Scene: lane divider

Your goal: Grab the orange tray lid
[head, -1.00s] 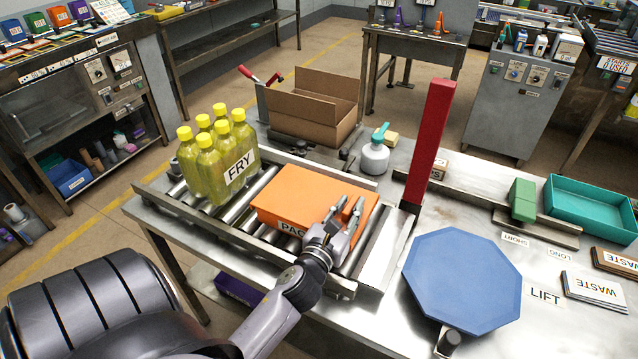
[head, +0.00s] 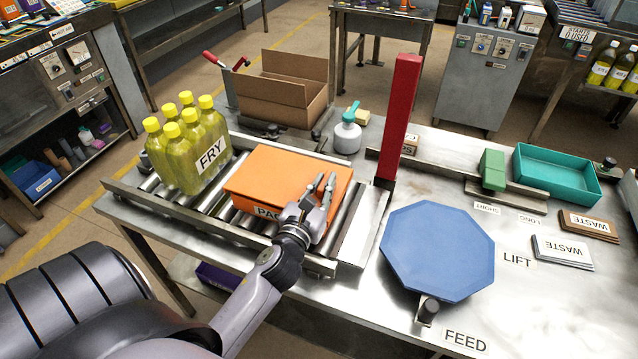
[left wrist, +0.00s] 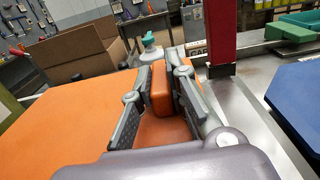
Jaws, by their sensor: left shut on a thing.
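The orange tray lid (head: 285,172) lies flat on the roller conveyor, its front side bearing a label partly hidden by my gripper. In the left wrist view its broad orange top (left wrist: 65,120) fills the left side. My left gripper (head: 322,187) reaches over the lid's front right part. In the left wrist view its two fingers (left wrist: 162,78) are shut on an upright orange block that looks like part of the lid, perhaps a handle. I cannot see a gap under the lid. My right gripper is not in view.
Yellow bottles (head: 188,145) labelled FRY stand left of the lid. A red post (head: 400,118) rises to its right, with a blue octagonal plate (head: 437,250) beyond.

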